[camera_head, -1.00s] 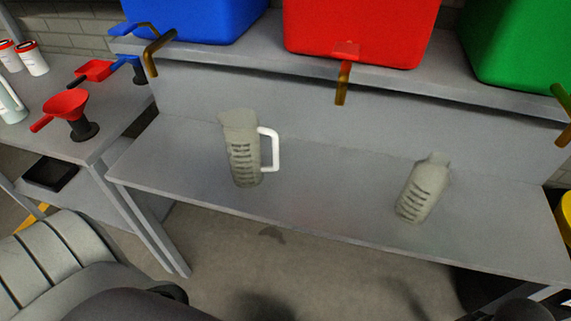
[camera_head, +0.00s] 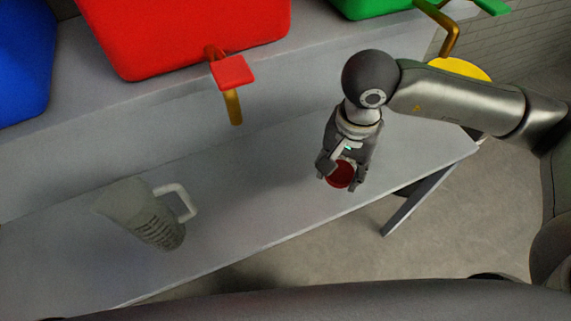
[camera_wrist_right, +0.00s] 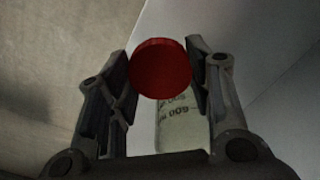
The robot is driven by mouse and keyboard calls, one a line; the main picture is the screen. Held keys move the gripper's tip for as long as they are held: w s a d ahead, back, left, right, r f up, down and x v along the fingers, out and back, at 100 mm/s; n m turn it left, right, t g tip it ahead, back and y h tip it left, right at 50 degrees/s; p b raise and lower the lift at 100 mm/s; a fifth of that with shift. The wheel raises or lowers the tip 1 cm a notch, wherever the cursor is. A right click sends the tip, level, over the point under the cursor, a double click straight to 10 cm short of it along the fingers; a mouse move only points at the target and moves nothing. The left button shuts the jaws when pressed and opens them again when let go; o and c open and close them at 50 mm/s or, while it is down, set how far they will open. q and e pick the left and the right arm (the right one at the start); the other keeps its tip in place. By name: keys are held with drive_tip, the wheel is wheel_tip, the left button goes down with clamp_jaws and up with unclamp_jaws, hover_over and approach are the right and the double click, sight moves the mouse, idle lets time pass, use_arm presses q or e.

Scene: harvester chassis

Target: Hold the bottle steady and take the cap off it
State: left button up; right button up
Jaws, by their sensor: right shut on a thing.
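My right gripper (camera_head: 341,182) reaches over the workbench from the right and is shut on a round red cap (camera_head: 340,174). In the right wrist view, the red cap (camera_wrist_right: 161,68) sits between the two fingertips. A pale translucent bottle (camera_wrist_right: 182,124) with dark printed marks shows just below the cap in that view, also between the fingers. The frames do not show clearly whether cap and bottle are joined. In the head view the bottle is hidden by my gripper. My left gripper is not in view.
A translucent jug (camera_head: 146,218) with a white handle stands on the grey workbench (camera_head: 258,205) left of my right gripper. Red (camera_head: 190,35), blue (camera_head: 22,62) and green bins stand on the shelf behind. A red-tipped tap (camera_head: 233,85) juts out above the bench.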

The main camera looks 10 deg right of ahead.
drive_tip(key=w+a+f+p, duration=0.1)
drive_tip(key=w+a+f, duration=0.1)
drive_tip(key=w+a, duration=0.1)
drive_tip(key=p, duration=0.1)
hover_over(298, 175)
drive_tip(key=f, duration=0.5)
drive_tip(key=shift+s+d+f, duration=0.2)
drive_tip(key=shift+s, duration=0.1)
drive_tip(key=shift+w+a+f, duration=0.1)
drive_tip(key=shift+f, duration=0.1)
wheel_tip(298, 175, down, 3)
drive_tip(key=shift+w+a+f+p, duration=0.1)
drive_tip(key=shift+f+p, duration=0.1)
drive_tip(key=shift+p, duration=0.3)
drive_tip(key=shift+f+b, duration=0.2)
drive_tip(key=shift+b, duration=0.1)
drive_tip(key=o, duration=0.9)
drive_tip(key=shift+c, duration=0.2)
drive_tip(key=shift+o, duration=1.3)
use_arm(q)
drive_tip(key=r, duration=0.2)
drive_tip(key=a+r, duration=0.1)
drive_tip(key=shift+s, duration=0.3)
use_arm(e)
drive_tip(key=shift+r, duration=0.1)
